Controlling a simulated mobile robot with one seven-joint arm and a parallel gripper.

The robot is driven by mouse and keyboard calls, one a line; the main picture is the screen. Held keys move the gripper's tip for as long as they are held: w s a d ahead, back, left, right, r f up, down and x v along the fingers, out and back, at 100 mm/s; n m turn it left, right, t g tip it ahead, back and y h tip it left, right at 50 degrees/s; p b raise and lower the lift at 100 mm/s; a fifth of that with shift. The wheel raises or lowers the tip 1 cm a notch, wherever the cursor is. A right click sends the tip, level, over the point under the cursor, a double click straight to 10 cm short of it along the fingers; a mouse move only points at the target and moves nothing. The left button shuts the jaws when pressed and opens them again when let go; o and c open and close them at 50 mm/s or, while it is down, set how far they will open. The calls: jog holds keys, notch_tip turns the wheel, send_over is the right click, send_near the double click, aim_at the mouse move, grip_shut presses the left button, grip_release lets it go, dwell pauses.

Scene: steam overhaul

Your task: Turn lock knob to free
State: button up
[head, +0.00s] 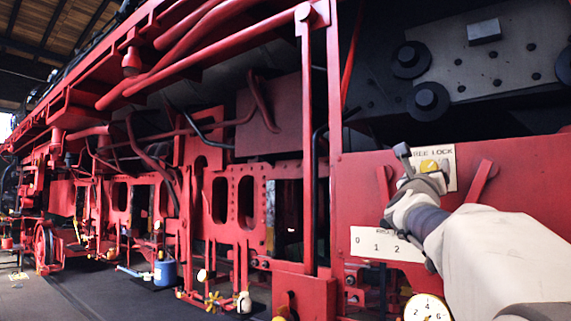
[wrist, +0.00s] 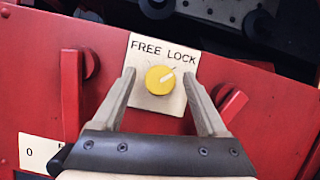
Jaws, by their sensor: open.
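The lock knob (wrist: 160,80) is round and yellow, on a cream plate (wrist: 143,98) marked FREE on the left and LOCK on the right. Its pale pointer mark slants up and right, toward LOCK. The knob also shows in the head view (head: 429,166), partly covered by my gripper. My gripper (wrist: 158,74) is open and faces the plate. In the wrist view its two fingers stand to the left and right of the knob, with a gap on each side. I cannot tell how far the fingertips are from the plate.
Red levers flank the plate, one on the left (wrist: 70,90) and one on the right (wrist: 232,105). A white number scale (head: 385,244) and a round gauge (head: 427,308) sit lower on the red panel. Dark machinery with large bolts (head: 428,100) lies above.

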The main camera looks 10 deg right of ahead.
jog(key=shift+w+d+r, duration=0.25)
jog(key=shift+w+d, duration=0.15)
jog(key=shift+d, duration=0.05)
grip_shut()
